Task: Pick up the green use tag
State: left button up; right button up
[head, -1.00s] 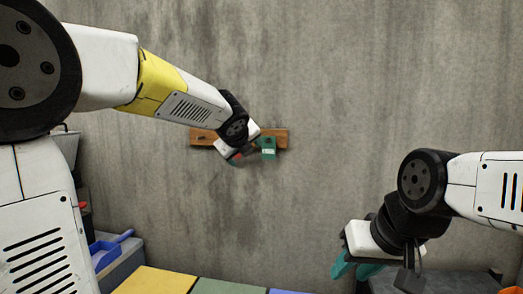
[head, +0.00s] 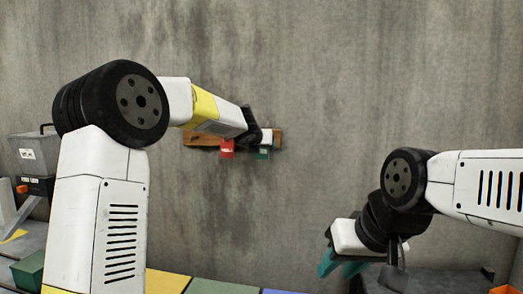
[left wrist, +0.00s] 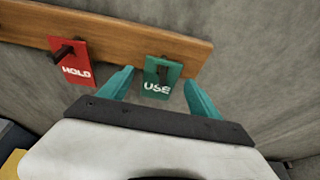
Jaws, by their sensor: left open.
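The green use tag (left wrist: 162,76) hangs from a dark peg on a wooden board (left wrist: 115,38) on the wall. It also shows in the head view (head: 263,153), partly covered by my left arm. My left gripper (left wrist: 158,92) is open, with one teal finger on each side of the green tag. I cannot tell whether either finger touches it. The red hold tag (left wrist: 73,64) hangs from its own peg to the left; it also shows in the head view (head: 227,148). My right gripper (head: 343,268) is low at the right, away from the board.
The concrete wall (head: 320,80) stands behind the board. A grey bin (head: 35,153) is at the far left. Yellow (head: 168,281), green and blue panels lie along the bottom edge. A dark grey surface (head: 440,280) is below my right arm.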

pick_arm(q)
jog(key=shift+w, duration=0.2)
jog(key=c, duration=1.4)
jog(key=shift+r, duration=0.25)
jog(key=s+a, duration=0.1)
jog(key=s, duration=0.8)
jog(key=s+a, duration=0.2)
jog(key=s, duration=0.6)
jog(key=shift+s+a, duration=0.25)
jog(key=shift+s, duration=0.15)
